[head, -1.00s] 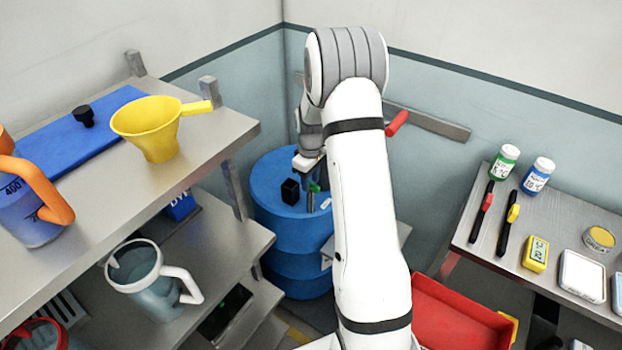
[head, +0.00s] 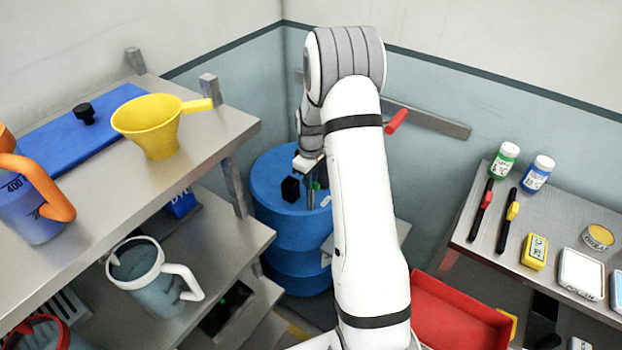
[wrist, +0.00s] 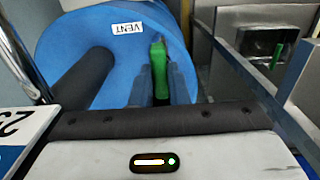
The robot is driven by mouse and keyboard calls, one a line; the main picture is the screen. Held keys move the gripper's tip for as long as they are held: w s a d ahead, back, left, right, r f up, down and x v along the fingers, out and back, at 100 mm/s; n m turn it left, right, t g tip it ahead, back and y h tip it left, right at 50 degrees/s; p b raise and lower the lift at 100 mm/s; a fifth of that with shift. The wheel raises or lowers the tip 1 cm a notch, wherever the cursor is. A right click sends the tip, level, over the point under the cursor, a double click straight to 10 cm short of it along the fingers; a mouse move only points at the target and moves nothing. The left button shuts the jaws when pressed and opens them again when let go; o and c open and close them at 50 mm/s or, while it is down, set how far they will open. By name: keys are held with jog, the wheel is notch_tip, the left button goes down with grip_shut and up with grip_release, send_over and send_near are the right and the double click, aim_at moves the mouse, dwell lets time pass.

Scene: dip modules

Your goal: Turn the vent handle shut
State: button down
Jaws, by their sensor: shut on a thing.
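The blue drum (head: 272,182) stands in the corner; its top fills the upper wrist view (wrist: 205,50), with a white VENT label (wrist: 129,28) on it. The green vent handle (wrist: 158,68) stands up next to that label, between the two fingers of my gripper (wrist: 161,82). The gripper is shut on the handle. In the head view my gripper (head: 311,189) is over the drum top, where only a little green shows. My fingers hide the handle's lower part. A black block (head: 290,188) stands on the drum, left of my gripper; it shows as a dark cylinder in the wrist view (wrist: 78,82).
A shelf on the left holds a yellow funnel (head: 152,124) and a jug (head: 150,272). A side table on the right holds bottles, pens and small boxes. A red bin (head: 455,318) sits below it. A red handle (head: 397,121) shows behind my arm.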

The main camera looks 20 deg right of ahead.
jog(key=shift+m+b, duration=0.3)
jog(key=m+b, duration=0.2)
jog(key=m, duration=0.1)
jog(key=shift+f, duration=0.15)
jog(key=m+b, duration=0.3)
jog(key=m, duration=0.1)
jog(key=shift+m, duration=0.4)
jog(key=m+b, duration=0.2)
jog(key=m, duration=0.3)
jog(key=shift+m+b, duration=0.45)
jog(key=shift+m, duration=1.75)
jog(key=shift+r, duration=0.2)
jog(key=c, duration=1.4)
grip_release()
